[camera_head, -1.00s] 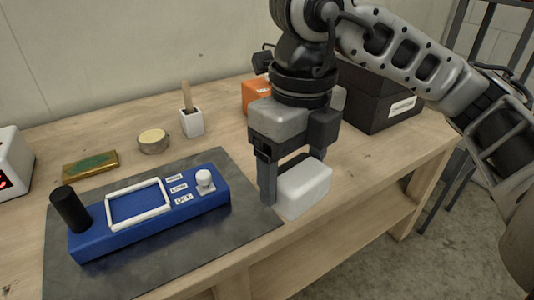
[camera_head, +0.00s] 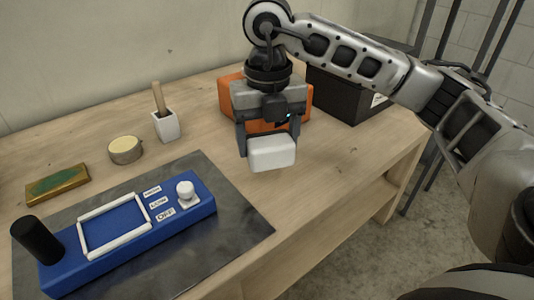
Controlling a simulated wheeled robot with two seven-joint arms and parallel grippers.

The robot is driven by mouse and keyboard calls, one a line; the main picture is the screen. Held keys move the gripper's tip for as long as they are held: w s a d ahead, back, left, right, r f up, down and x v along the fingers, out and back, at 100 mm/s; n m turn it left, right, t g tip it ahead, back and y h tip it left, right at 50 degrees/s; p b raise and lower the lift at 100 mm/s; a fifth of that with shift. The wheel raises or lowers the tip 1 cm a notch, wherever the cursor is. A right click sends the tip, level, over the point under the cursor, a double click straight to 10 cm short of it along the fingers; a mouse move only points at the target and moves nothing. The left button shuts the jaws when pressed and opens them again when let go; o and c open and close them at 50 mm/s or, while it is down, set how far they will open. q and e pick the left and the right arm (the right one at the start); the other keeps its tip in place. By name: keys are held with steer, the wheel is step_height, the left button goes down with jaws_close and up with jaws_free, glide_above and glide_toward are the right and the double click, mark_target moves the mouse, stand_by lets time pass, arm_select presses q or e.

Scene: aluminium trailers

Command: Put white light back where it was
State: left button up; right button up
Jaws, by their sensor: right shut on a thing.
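My right gripper (camera_head: 268,142) is shut on a white block with rounded edges (camera_head: 272,156), likely the white light. It holds the block in front of the orange box, to the right of the dark mat; whether the block touches the table I cannot tell. A blue base (camera_head: 175,232) lies on the mat, with an empty white rectangular frame (camera_head: 113,246) on top, a white knob (camera_head: 185,190), small labels including OFF, and a black cylinder (camera_head: 37,240) at its left end. My left gripper is not in view.
The dark mat (camera_head: 235,240) lies on the wooden table (camera_head: 340,160). Behind stand an orange box (camera_head: 234,100), a black box (camera_head: 335,93), a white cup with a wooden handle (camera_head: 167,127), a round tin (camera_head: 125,150) and a green-topped brass block (camera_head: 58,185).

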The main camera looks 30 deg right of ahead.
mark_target(267, 155)
steer(key=shift+w+d+f, duration=0.2)
steer(key=shift+w+f, duration=0.2)
steer(key=shift+f, duration=0.1)
steer(key=shift+w+d+f, duration=0.2)
steer(key=shift+w+f, duration=0.15)
steer(key=shift+f, duration=0.15)
steer(key=shift+w+d+f+p, duration=0.1)
steer(key=shift+f+p, duration=0.1)
steer(key=shift+f, duration=0.7)
steer(key=shift+w+f+p, duration=0.1)
steer(key=shift+f+p, duration=0.05)
steer(key=shift+f, duration=0.75)
steer(key=shift+f, duration=0.2)
steer(key=o, duration=1.1)
steer(key=shift+o, duration=0.2)
steer(key=shift+r, duration=0.15)
step_height(267, 155, up, 12)
